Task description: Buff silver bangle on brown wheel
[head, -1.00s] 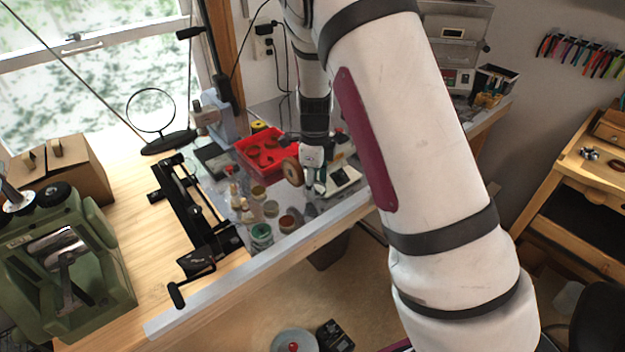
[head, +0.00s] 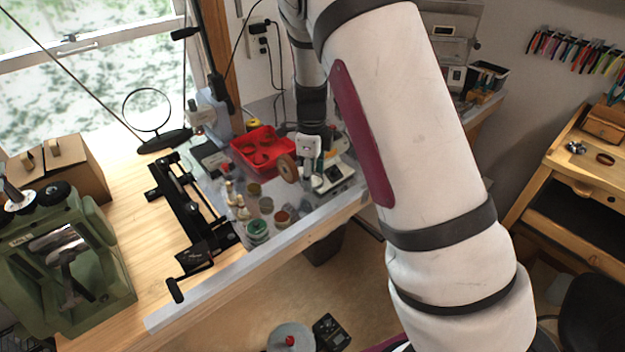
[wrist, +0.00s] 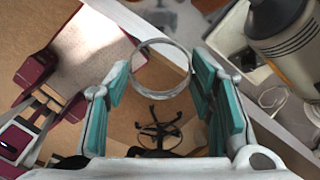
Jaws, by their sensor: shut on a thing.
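The silver bangle (wrist: 160,95) is a thin bright ring between the teal fingertips of my gripper (wrist: 163,72) in the wrist view. My gripper is shut on it. In the head view my gripper (head: 308,150) hangs over the far bench, just right of the brown wheel (head: 287,168). The bangle cannot be made out there. The wheel is a small upright disc close beside my gripper; contact between bangle and wheel cannot be seen. The wheel does not clearly show in the wrist view.
A red tray (head: 244,143) lies behind the wheel. Several small jars, one with a green lid (head: 257,227), stand in front. A small white device (head: 335,176) sits right of the wheel. A grey cylindrical body (wrist: 290,45) is close at upper right in the wrist view.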

